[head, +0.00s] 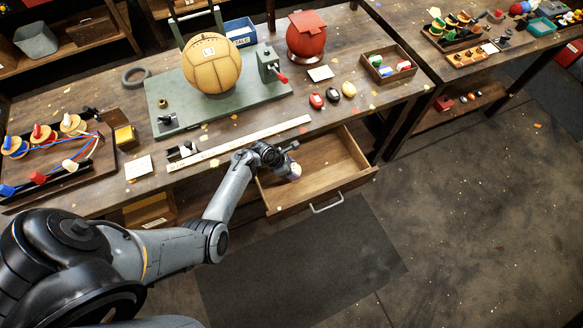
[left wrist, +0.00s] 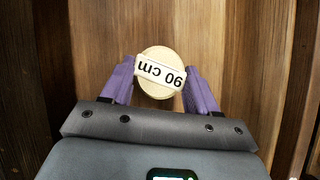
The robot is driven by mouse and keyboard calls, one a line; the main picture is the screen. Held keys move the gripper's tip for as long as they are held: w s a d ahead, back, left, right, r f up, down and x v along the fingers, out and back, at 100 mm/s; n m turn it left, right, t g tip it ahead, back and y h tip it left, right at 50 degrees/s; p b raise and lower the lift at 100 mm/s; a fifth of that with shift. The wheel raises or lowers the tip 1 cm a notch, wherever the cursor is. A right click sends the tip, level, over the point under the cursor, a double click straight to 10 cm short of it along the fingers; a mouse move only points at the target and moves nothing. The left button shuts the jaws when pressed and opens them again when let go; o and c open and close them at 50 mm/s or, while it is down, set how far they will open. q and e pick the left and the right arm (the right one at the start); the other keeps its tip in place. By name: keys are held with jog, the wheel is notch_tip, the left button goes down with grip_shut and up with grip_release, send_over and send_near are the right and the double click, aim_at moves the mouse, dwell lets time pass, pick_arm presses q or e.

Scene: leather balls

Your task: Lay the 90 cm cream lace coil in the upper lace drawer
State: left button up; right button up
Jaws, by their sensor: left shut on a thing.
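The cream lace coil (left wrist: 158,88) is a round pale disc with a white "90 cm" label, upside down in the left wrist view. My left gripper (left wrist: 160,82) is shut on it, with one purple finger on each side. In the head view the coil (head: 294,172) is small and partly hidden by my left gripper (head: 287,160). Both are over the left part of an open wooden drawer (head: 335,165) under the bench. The drawer floor (left wrist: 228,40) lies below the coil; I cannot tell whether they touch. My right gripper is out of view.
The bench front edge and a long pale ruler (head: 240,143) lie just behind my left gripper. A tan ball (head: 211,70) sits on a green board. The drawer's front has a metal handle (head: 326,205). The rest of the visible drawer floor looks empty.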

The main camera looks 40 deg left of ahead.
pick_arm(q)
jog(key=shift+f, duration=0.2)
jog(key=o, duration=1.1)
